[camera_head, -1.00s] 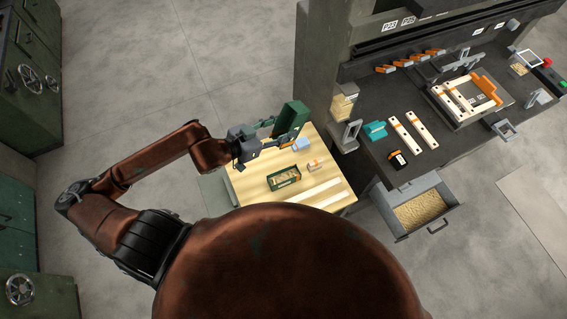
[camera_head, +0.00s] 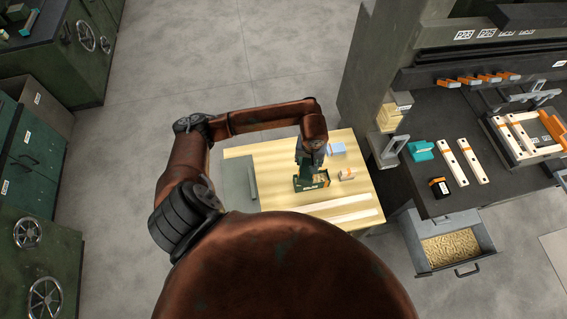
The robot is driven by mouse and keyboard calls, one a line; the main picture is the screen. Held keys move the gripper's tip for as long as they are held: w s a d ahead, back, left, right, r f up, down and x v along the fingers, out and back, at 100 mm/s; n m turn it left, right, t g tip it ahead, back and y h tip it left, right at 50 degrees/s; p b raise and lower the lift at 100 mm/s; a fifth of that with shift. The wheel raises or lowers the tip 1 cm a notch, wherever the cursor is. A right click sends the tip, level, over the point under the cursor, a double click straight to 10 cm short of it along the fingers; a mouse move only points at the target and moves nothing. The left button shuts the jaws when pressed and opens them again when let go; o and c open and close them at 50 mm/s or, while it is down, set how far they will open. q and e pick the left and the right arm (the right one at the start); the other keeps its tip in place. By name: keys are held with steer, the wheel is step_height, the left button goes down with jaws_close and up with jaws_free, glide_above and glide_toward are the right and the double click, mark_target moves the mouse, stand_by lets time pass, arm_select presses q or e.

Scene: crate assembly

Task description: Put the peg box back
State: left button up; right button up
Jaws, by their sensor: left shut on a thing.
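My left gripper (camera_head: 312,150) is over the light wooden table, pointing down, and is shut on a dark green box (camera_head: 309,165). My own wrist and forearm hide much of that box and the fingertips. Just below it an open green tray (camera_head: 301,185) stands on the table, with tan pieces partly visible. I cannot tell whether the held box touches the tray, or which of the two is the peg box. My right gripper is not in view.
A blue block (camera_head: 337,149) and a small white-and-orange piece (camera_head: 347,174) lie right of the tray. Pale strips (camera_head: 345,207) lie in front. The dark workbench (camera_head: 430,192) stands to the right, with an open drawer (camera_head: 450,248) of pegs below it.

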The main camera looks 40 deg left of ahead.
arm_select(q)
steer(key=shift+w+a+f+p, duration=0.2)
steer(key=shift+w+a+f, duration=0.05)
steer(key=shift+a+f, duration=2)
steer(key=shift+w+a+f+p, duration=0.2)
steer(key=shift+a+f+p, duration=0.05)
steer(key=shift+a+f, duration=2)
steer(key=shift+w+a+f+p, duration=0.2)
steer(key=shift+w+a+f, duration=0.05)
steer(key=shift+a+f, duration=2)
steer(key=o, duration=1.3)
steer(key=shift+a+r, duration=0.2)
steer(key=shift+r, duration=0.05)
steer(key=r, duration=0.4)
steer(key=s+r, duration=0.1)
steer(key=r, duration=0.7)
steer(key=shift+s+d, duration=0.2)
steer(key=shift+d, duration=0.15)
